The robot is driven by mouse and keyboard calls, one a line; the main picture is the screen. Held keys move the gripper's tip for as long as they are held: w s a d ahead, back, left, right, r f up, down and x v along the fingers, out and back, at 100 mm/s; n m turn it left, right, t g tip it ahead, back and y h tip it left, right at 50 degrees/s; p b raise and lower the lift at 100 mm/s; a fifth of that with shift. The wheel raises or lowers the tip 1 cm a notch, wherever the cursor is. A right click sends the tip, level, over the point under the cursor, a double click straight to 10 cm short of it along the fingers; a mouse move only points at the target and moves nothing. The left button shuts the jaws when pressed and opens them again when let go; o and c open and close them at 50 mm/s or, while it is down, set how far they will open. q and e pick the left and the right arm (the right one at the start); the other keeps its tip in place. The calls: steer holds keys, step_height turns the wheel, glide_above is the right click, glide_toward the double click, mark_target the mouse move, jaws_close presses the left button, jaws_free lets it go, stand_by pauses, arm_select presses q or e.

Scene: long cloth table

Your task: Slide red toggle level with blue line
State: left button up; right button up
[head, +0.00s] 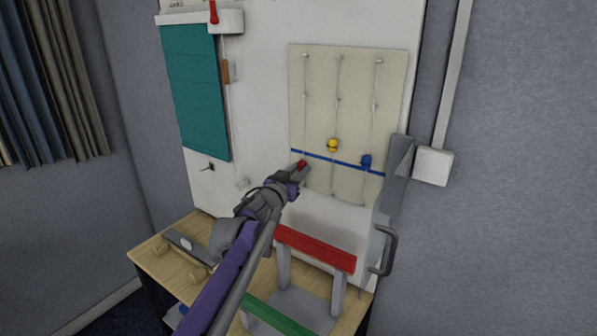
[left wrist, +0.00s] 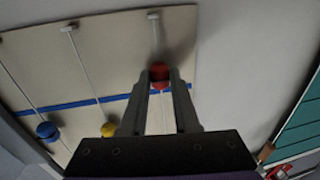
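A beige board (head: 350,90) on the white wall panel carries three vertical cords, crossed by a blue line (head: 345,164). The red toggle (head: 302,163) is on the left cord, a little below the blue line. In the left wrist view, which shows the board upside down, the red toggle (left wrist: 159,71) lies just off the blue line (left wrist: 72,104). My left gripper (head: 299,172) has its fingertips on both sides of the red toggle and appears shut on it; the fingers also show in the left wrist view (left wrist: 160,79). My right gripper is not in view.
A yellow toggle (head: 333,145) sits above the blue line on the middle cord. A red-topped stand (head: 315,249) is below the board. A teal panel (head: 195,90) hangs at left.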

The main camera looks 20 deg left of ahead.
mark_target(305, 153)
arm_select(q)
jaws_close()
stand_by(0.6)
stand_by(0.4)
step_height(305, 153, up, 4)
steer(key=shift+f+p, duration=0.25)
steer(key=shift+p, duration=0.25)
steer(key=o, duration=0.7)
jaws_free()
steer(key=shift+f, duration=0.1)
steer(key=s, duration=0.3)
steer(key=s+b, duration=0.1)
steer(key=s, duration=0.3)
steer(key=s+a, duration=0.1)
steer(key=s, duration=0.2)
steer(key=shift+s+b, duration=0.35)
steer(key=shift+s, duration=0.05)
steer(key=shift+a, duration=0.1)
